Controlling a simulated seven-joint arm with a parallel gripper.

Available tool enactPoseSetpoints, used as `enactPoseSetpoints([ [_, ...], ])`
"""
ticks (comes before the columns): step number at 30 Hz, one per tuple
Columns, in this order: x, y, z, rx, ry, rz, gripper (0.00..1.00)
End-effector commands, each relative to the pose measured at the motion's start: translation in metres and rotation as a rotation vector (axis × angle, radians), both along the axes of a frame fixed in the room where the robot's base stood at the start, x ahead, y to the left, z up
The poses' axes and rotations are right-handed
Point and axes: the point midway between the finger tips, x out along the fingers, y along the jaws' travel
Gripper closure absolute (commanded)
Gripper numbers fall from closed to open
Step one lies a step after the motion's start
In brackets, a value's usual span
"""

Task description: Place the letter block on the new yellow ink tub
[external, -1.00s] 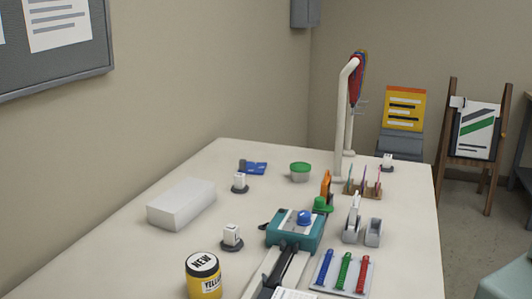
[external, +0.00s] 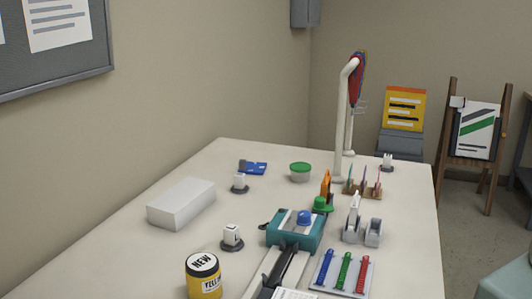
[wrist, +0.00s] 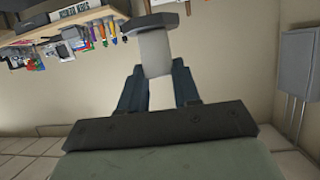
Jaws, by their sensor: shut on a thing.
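In the wrist view my gripper (wrist: 157,72) is shut on a pale grey-white block (wrist: 155,50) with a flat grey disc at its far end. No letter on it can be read. My gripper is not visible in the external view. I cannot tell how far the held block is from the tub. Similar small white blocks on dark round bases stand on the table, one near the tub (external: 232,235), one further back (external: 239,183) and one at the far right (external: 387,161).
A teal laminator (external: 295,230) stands right of the tub, with a dark strip running forward. A tray of coloured straps (external: 342,272), a white box (external: 181,204), a green-lidded pot (external: 300,172) and a tall white stand (external: 341,125) occupy the table. The table left of the tub is clear.

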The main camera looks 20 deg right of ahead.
Motion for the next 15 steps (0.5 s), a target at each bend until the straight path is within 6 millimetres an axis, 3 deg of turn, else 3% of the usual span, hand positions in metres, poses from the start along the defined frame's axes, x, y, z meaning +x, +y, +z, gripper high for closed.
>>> enactPoseSetpoints([
  [3,0.036,0.019,0.006,-0.001,-0.002,0.061,1.0],
  [15,0.139,0.096,0.021,0.0,-0.001,0.253,1.0],
])
